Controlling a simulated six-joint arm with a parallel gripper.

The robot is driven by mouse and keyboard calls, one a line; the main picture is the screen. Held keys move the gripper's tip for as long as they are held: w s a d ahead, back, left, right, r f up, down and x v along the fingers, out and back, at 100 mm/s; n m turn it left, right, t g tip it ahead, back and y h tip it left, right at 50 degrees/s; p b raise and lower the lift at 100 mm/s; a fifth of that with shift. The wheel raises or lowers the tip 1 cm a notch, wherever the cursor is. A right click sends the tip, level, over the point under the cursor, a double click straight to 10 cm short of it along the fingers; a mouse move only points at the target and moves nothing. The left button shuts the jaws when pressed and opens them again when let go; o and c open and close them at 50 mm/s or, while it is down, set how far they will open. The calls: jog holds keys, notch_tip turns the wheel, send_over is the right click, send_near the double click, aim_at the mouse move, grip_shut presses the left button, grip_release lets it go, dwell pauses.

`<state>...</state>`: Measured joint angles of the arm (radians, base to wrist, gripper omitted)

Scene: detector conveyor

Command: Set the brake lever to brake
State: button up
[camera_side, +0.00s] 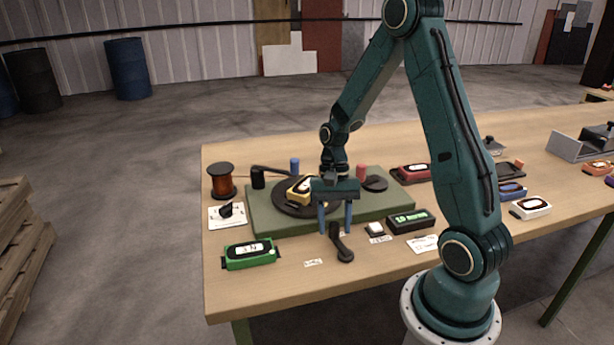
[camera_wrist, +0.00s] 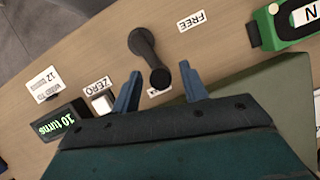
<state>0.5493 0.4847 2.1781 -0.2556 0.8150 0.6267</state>
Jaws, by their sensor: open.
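The brake lever (camera_side: 342,246) is black and stands at the front of the bench, before the green board. In the wrist view the lever (camera_wrist: 148,52) has a round foot and an arm ending in a dark knob. The knob is at a small white label (camera_wrist: 157,91), partly hidden and unreadable. The FREE label (camera_wrist: 192,20) lies apart from the knob, nearer the green box. My gripper (camera_side: 335,231) is open and points down. In the wrist view its fingers (camera_wrist: 160,88) are on either side of the knob, with gaps showing.
A green baseboard (camera_side: 400,203) carries a turntable with a yellow box. The "10 turns" display (camera_side: 411,221) and white ZERO button (camera_side: 375,229) stand right of the lever. A green box (camera_side: 250,255) stands left. A copper spool (camera_side: 222,181) is at the back left.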

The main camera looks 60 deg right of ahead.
jog(key=v, duration=1.3)
jog(key=shift+w, duration=0.1)
jog(key=s+a+r+n+t+h, duration=0.25)
jog(key=a+r+n, duration=0.25)
jog(key=a+r, duration=0.3)
jog(key=s+a+r+n+t+h, duration=0.1)
jog(key=s+a+n+t, duration=0.4)
jog(key=s, duration=0.5)
jog(key=shift+a+r+n, duration=0.5)
jog(key=shift+a+n, duration=0.3)
jog(key=shift+a, duration=0.45)
jog(key=shift+s, duration=0.1)
dwell(0.5)
